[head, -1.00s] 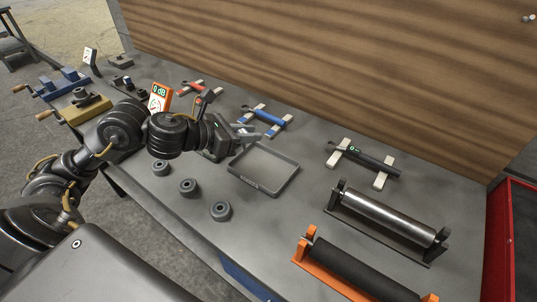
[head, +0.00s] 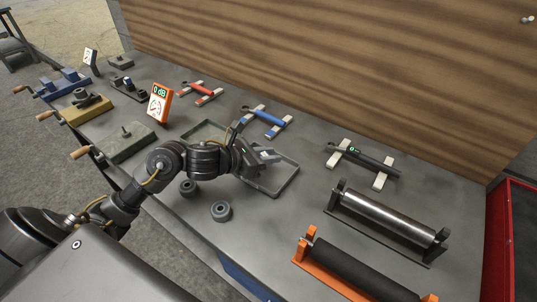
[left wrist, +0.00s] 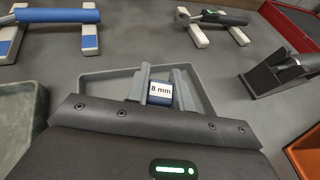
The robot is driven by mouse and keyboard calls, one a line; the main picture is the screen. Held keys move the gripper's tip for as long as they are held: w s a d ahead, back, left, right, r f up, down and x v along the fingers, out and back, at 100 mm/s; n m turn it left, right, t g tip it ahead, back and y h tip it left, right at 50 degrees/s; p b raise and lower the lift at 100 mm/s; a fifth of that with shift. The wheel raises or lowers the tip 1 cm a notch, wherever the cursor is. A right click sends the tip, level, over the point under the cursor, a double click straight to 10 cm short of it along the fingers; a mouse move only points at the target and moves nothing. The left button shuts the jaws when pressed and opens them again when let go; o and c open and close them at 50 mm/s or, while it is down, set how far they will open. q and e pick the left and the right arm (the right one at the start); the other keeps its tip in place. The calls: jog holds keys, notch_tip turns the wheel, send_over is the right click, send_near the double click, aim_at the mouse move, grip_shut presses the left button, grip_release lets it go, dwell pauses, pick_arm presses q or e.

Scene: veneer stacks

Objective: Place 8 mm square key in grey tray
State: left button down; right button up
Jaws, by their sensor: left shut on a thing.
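The grey tray (head: 286,183) lies flat on the bench, partly hidden by my left gripper. It also shows in the left wrist view (left wrist: 98,88), below and around the fingers. My left gripper (head: 268,156) is over the tray; its fingers (left wrist: 159,92) are shut on the 8 mm square key (left wrist: 160,100). The key shows a white "8 mm" label and a blue part between the fingers. I cannot tell whether the key touches the tray floor. My right gripper is out of view.
A second, greenish tray (head: 199,128) stands just left of the grey one. Dark rings (head: 221,211) lie in front. Blue (head: 266,116) and black (head: 366,158) tools rest on pale supports behind and right. A steel roller (head: 390,217) stands right; the bench between it and the tray is clear.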

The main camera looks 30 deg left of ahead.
pick_arm(q)
jog(key=shift+f+b, duration=0.2)
jog(key=shift+b, duration=0.1)
jog(key=c, duration=1.2)
grip_release()
jog(key=shift+r, duration=0.15)
